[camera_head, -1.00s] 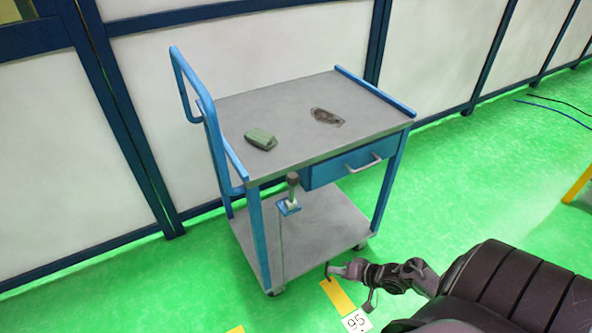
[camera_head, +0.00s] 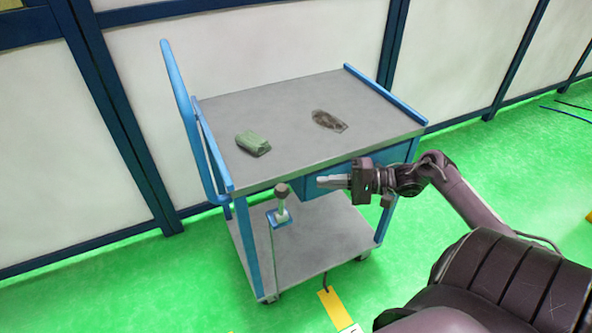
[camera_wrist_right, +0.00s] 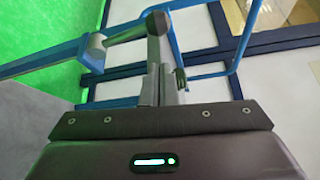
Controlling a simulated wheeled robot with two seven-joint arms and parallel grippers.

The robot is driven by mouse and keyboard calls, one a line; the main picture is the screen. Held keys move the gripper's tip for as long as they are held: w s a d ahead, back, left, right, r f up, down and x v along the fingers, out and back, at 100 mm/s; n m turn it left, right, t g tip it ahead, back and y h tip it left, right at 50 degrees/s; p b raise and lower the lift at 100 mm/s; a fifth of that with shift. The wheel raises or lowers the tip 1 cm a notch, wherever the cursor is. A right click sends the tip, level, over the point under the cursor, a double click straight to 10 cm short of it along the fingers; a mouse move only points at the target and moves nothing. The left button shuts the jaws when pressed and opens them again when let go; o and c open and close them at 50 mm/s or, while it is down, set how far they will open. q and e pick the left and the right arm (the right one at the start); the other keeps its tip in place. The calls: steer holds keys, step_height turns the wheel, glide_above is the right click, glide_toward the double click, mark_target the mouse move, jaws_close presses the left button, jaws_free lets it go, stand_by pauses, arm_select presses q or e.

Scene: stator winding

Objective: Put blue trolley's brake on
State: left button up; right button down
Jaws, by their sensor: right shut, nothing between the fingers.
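The blue trolley (camera_head: 243,245) stands in the middle of the head view, with grey shelves. Its brake lever (camera_head: 282,197) has a dark rounded knob and stands about upright on a small blue plate at the near-left side. My right gripper (camera_head: 321,181) is shut and empty in front of the drawer, its tips pointing left toward the knob with a gap in the head view. In the right wrist view, the lever (camera_wrist_right: 120,36) slants up to its knob, which overlaps the far end of the fingers (camera_wrist_right: 153,50); contact is unclear. My left gripper is not in view.
A green object (camera_head: 253,143) and a dark crumpled piece (camera_head: 328,121) lie on the trolley's top (camera_head: 290,155). The blue drawer (camera_head: 312,184) is partly hidden by my right gripper. White wall panels stand behind.

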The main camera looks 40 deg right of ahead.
mark_target(282, 205)
steer(key=x, duration=0.9)
steer(key=shift+w+a, duration=0.3)
